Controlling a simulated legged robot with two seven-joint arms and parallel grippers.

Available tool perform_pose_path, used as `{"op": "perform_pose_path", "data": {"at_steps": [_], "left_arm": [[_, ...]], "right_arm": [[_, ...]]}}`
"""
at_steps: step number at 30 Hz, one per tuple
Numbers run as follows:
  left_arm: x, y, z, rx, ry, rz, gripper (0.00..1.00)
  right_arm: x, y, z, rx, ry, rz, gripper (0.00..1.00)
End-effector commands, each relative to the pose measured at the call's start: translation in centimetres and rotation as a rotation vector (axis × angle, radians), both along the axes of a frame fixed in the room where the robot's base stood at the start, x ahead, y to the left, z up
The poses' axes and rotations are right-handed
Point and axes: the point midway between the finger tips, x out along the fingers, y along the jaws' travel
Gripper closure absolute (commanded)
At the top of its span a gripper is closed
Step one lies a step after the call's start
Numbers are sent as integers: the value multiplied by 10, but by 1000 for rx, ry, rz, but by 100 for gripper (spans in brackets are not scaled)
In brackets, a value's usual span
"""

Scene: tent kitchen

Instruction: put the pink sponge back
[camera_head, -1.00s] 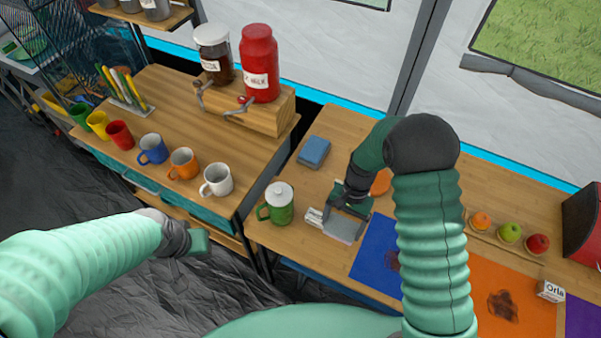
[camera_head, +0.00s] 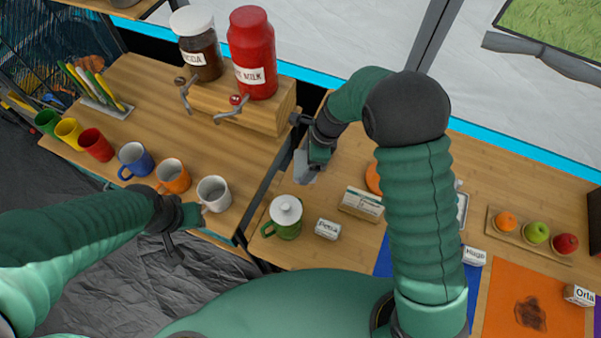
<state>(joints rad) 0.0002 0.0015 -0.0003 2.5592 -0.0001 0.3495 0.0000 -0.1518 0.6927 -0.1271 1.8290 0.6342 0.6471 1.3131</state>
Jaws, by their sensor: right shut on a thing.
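I cannot make out a pink sponge in the head view. My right gripper (camera_head: 312,165) is over the wooden counter (camera_head: 345,150), just right of the gap between the two counters. It is shut on a pale blue-grey thing (camera_head: 303,167), mostly hidden by the fingers, and I cannot tell for sure what it is. My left gripper (camera_head: 178,228) hangs in front of the left counter, near the orange mug (camera_head: 173,176) and the white mug (camera_head: 214,194). I see nothing in it, and its jaw state is unclear.
A fruit tray (camera_head: 520,236) sits at the right.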

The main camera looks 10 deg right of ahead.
Motion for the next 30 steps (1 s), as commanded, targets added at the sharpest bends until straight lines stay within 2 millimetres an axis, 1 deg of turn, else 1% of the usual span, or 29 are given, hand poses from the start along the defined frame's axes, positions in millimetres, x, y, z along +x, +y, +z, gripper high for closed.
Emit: {"op": "perform_pose_path", "data": {"at_steps": [1,3,5,10,16,19,21,29,30], "left_arm": [[-1,0,-12,0,0,0,64],[-1,0,-16,0,0,0,64],[-1,0,-17,0,0,0,64],[-1,0,-19,0,0,-1,64],[-1,0,-22,0,0,-1,64],[-1,0,-24,0,0,0,64],[-1,0,-24,0,0,0,64],[-1,0,-25,0,0,0,64],[-1,0,-25,0,0,0,64]], "right_arm": [[-1,-1,-13,1,0,0,53],[-3,-2,-19,2,-1,-1,53],[-3,-2,-27,2,0,-1,53],[-2,-2,-66,0,5,-1,53],[-1,-1,-94,0,3,0,53],[-2,-1,-112,0,4,1,53],[-2,-1,-119,0,2,2,53],[-1,-1,-121,0,1,1,53],[-1,-1,-121,0,1,1,13]]}}
